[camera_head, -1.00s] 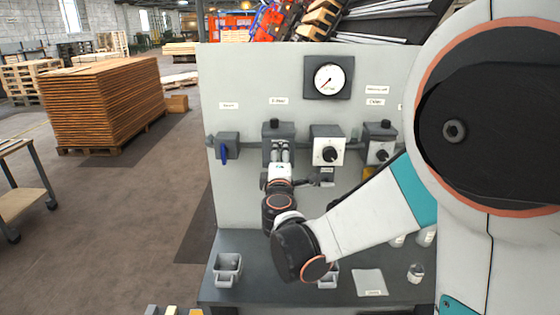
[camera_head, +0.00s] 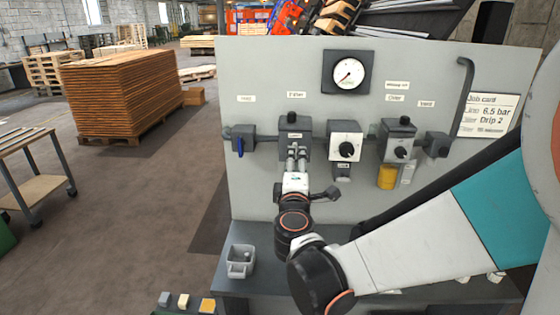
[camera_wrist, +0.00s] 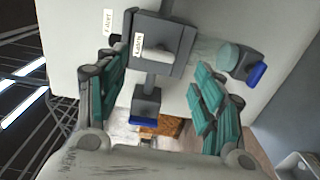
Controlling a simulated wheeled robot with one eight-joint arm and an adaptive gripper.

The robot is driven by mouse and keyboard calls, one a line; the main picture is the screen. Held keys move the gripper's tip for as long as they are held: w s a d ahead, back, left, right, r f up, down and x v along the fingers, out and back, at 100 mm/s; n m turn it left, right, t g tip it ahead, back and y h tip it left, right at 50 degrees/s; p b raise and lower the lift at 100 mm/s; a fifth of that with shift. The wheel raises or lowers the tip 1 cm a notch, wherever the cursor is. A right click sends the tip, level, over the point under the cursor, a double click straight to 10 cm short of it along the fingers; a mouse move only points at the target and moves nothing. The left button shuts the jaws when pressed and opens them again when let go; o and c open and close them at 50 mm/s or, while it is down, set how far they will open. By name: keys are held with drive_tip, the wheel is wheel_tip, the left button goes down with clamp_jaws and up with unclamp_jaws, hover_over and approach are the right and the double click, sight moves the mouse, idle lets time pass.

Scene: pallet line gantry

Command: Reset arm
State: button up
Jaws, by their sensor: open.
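My gripper (camera_head: 296,158) is up at the grey filter box (camera_head: 292,136) on the panel, its fingers just in front of or below it in the head view. In the wrist view my gripper (camera_wrist: 155,98) is open, with teal-padded fingers wide apart. The filter box (camera_wrist: 160,45) shows ahead of and between them, with a stem and a blue-ended part (camera_wrist: 146,122) below it. Nothing is held. Whether a finger touches the box I cannot tell.
The grey panel (camera_head: 270,75) carries a gauge (camera_head: 348,72), a blue-handled valve (camera_head: 240,142), a white regulator box (camera_head: 345,147), an oiler box (camera_head: 397,140) and a job card (camera_head: 488,115). A grey bin (camera_head: 240,262) stands on the bench below.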

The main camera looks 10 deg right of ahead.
drive_tip(key=shift+d, duration=0.1)
drive_tip(key=s+d+f+m+g, duration=0.3)
drive_tip(key=s+d+m+g, duration=0.3)
drive_tip(key=s+d+m, duration=0.45)
drive_tip(key=s+a+f+m+g+y, duration=0.2)
drive_tip(key=s+a, duration=0.2)
drive_tip(key=s, duration=0.4)
drive_tip(key=s+a+f+m+g+y, duration=0.2)
drive_tip(key=s+a+f, duration=0.1)
drive_tip(key=s, duration=0.5)
drive_tip(key=shift+s+a+f+y, duration=0.2)
drive_tip(key=shift+s+a+y, duration=0.1)
drive_tip(key=shift+s+a, duration=0.05)
